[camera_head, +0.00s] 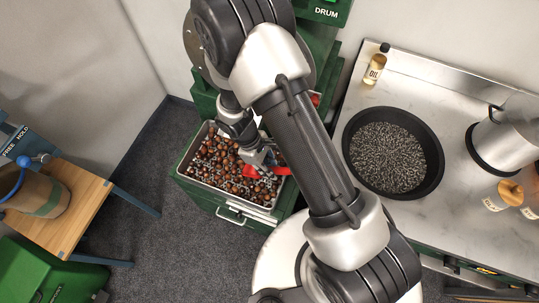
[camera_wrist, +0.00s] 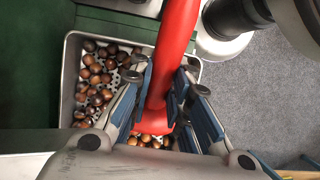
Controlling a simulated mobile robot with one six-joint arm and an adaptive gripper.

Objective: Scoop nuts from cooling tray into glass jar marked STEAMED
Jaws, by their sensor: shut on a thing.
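The cooling tray (camera_head: 244,211) is a metal pan full of brown chestnuts (camera_head: 222,163), left of my arm in the head view. Its rim (camera_wrist: 68,75) also shows in the wrist view, with perforated bottom visible between the nuts. My gripper (camera_head: 262,160) is over the tray's right part, shut on the handle of a red scoop (camera_head: 266,173). In the wrist view the red scoop (camera_wrist: 178,35) runs between the fingers (camera_wrist: 163,85), with its lower end among the nuts. The scoop's bowl is largely hidden. No jar marked STEAMED can be read in either view.
A black pan (camera_head: 433,180) of dark grains, an oil bottle (camera_head: 375,66), a metal pot (camera_head: 508,140) and wooden-lidded jars (camera_head: 506,192), labels unreadable, stand on the right counter. A wooden table (camera_head: 85,205) with a sack (camera_head: 38,195) is at left. Open floor (camera_head: 165,240) lies between.

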